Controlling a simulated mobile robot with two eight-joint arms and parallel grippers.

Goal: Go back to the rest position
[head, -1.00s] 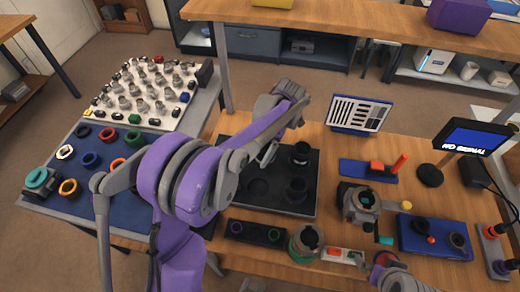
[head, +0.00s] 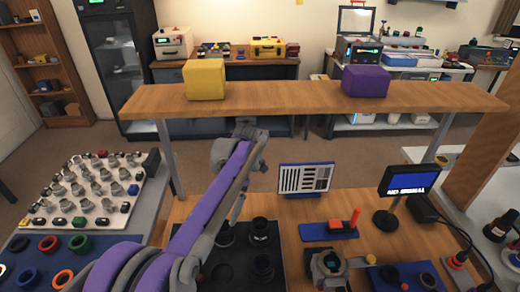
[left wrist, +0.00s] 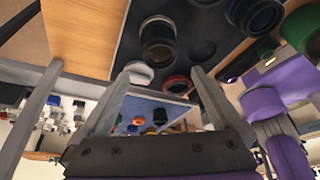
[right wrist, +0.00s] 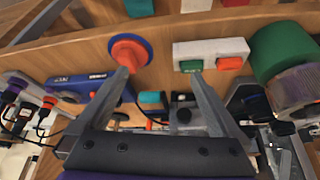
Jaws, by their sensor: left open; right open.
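My left arm reaches in from the lower left of the head view, over the workbench, its wrist raised near the dark tray (head: 238,238). In the left wrist view my left gripper (left wrist: 165,75) is open, with nothing between its fingers. The dark tray with a black lens barrel (left wrist: 158,40) shows beyond it. My right gripper (right wrist: 159,72) is open and empty in the right wrist view, near a red-orange round part with a blue rim (right wrist: 129,52). The right gripper is not visible in the head view.
A raised shelf (head: 300,97) crosses the back, with a yellow box (head: 204,79) and a purple box (head: 366,81). A monitor (head: 409,181) and chart panel (head: 305,177) stand on the bench. A white board (head: 65,213) full of small parts lies left.

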